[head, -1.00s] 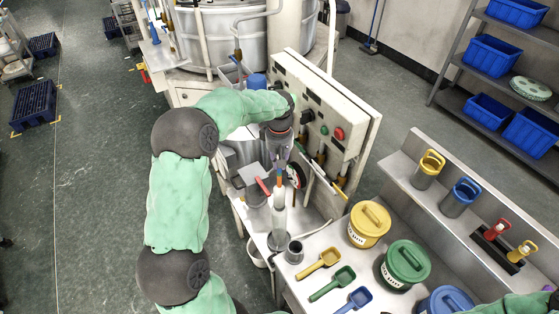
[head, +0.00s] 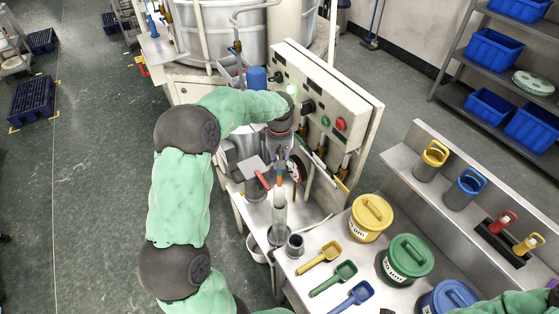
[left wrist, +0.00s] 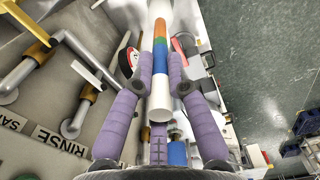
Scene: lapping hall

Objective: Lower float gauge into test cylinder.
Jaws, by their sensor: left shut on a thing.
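My left gripper (head: 279,160) points down over the bench and is shut on the float gauge (head: 279,178). In the left wrist view, its purple fingers (left wrist: 160,68) flank the gauge's stem (left wrist: 160,50), which is white with orange, green and blue bands. The stem's white near end sticks out between the fingers. In the head view, the clear test cylinder (head: 278,222) stands upright directly below the gripper, in line with the gauge. I cannot tell how far the gauge's lower end is inside it. Only a purple sliver of my right gripper (head: 555,298) shows at the lower right edge.
A control panel (head: 322,105) with valves stands close behind and right of the gripper. A small grey cup (head: 295,246) is beside the cylinder. Coloured scoops (head: 319,257) and lidded tubs (head: 371,217) lie to the right. A red-handled item (head: 262,180) is just left of the gauge.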

